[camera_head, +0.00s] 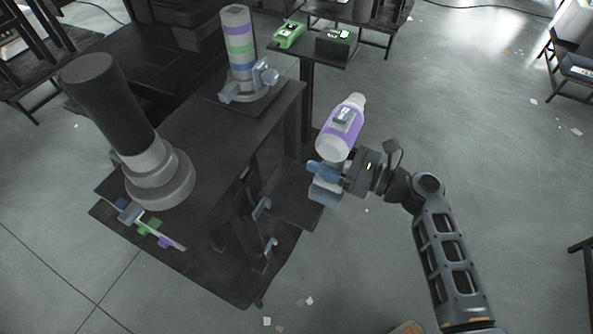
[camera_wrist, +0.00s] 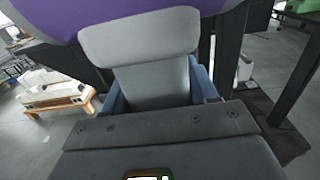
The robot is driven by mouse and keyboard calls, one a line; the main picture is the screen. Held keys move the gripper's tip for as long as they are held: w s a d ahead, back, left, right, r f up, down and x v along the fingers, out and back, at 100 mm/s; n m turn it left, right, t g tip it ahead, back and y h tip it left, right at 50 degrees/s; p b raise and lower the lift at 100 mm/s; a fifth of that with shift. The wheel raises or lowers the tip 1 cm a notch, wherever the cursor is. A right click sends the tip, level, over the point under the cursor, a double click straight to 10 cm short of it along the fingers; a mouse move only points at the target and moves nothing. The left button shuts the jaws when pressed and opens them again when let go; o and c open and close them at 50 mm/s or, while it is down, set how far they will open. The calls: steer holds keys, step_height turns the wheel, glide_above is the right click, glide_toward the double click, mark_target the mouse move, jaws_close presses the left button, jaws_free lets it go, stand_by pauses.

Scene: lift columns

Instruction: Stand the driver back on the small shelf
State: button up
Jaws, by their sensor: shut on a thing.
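The driver (camera_head: 341,128), a white and purple tool with a grey panel, is in my gripper (camera_head: 326,182) in the head view. It is tilted, its narrow white end pointing up and slightly right. My gripper's blue fingers are shut around its lower part. In the wrist view, the driver's pale grey part (camera_wrist: 150,85) sits between the blue fingers, with its purple body above. A small dark shelf (camera_head: 279,48) stands at the top, beyond the driver and apart from it. Another low dark panel (camera_head: 290,205) is left of and below my gripper; I cannot tell which is the task's shelf.
A green object (camera_head: 288,34) and a dark box (camera_head: 336,43) occupy the upper shelf. A dark bench (camera_head: 225,140) on the left bears a black-topped column (camera_head: 110,100) and a striped column (camera_head: 238,40). Open grey floor (camera_head: 480,130) lies to the right.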

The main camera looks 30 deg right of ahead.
steer(key=w+a+f, duration=0.4)
steer(key=w+f, duration=0.1)
steer(key=f, duration=0.3)
steer(key=shift+w+b, duration=0.4)
steer(key=shift+b, duration=0.05)
steer(key=shift+f, duration=0.2)
steer(key=o, duration=1.5)
steer(key=shift+r, duration=0.1)
steer(key=v, duration=1.2)
steer(key=shift+b, duration=0.4)
steer(key=shift+s+a, duration=0.1)
